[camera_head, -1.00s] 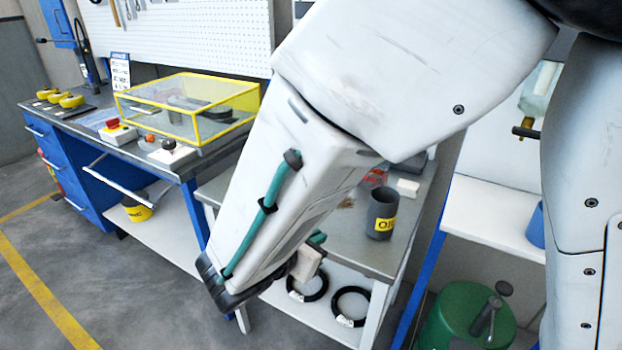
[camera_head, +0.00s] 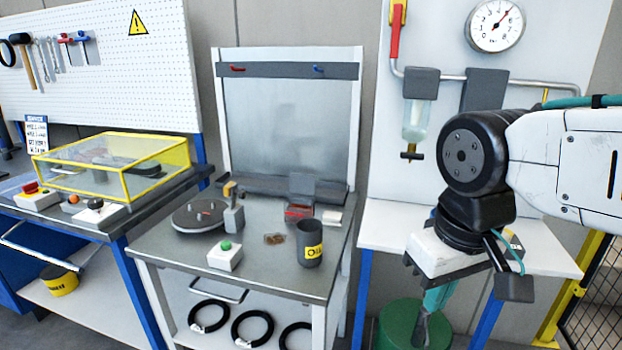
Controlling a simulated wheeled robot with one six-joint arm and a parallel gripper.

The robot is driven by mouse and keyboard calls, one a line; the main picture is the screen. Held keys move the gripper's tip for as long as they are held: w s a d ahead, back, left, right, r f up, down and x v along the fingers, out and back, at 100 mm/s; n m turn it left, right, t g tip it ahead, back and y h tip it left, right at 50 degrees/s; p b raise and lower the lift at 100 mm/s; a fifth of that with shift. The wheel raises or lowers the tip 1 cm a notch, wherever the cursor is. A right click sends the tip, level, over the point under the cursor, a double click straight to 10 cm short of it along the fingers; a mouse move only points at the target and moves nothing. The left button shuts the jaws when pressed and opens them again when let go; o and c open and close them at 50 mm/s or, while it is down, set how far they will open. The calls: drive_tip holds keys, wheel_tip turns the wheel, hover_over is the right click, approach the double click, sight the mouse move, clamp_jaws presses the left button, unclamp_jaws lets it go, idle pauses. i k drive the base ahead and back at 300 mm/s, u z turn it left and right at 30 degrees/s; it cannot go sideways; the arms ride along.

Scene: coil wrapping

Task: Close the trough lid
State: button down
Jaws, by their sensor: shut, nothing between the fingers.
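No part is marked as the trough or its lid, so I cannot tell for certain which they are. On the middle bench, a small grey plate (camera_head: 303,186) stands upright behind a low red and dark box (camera_head: 298,213). A long dark ledge (camera_head: 262,187) runs along the bench's back, below a tall grey panel (camera_head: 290,125). My gripper (camera_head: 421,334) points down at the right, in front of the green drum, well to the right of and apart from the middle bench. It is shut and empty; its fingertips are small and partly blend with the drum.
The middle bench (camera_head: 160,245) holds a dark turntable (camera_head: 200,214), a green-button box (camera_head: 225,255) and a grey cup (camera_head: 310,243). A yellow-framed clear cover (camera_head: 125,165) stands on the left bench. A white shelf (camera_head: 385,225) and green drum (camera_head: 400,325) are near my arm.

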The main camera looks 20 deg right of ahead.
sight(305, 184)
drive_tip(key=z, duration=0.7)
drive_tip(key=k, duration=0.1)
drive_tip(key=u, duration=1.25)
drive_tip(key=i, duration=1.1)
drive_tip(key=z, duration=0.55)
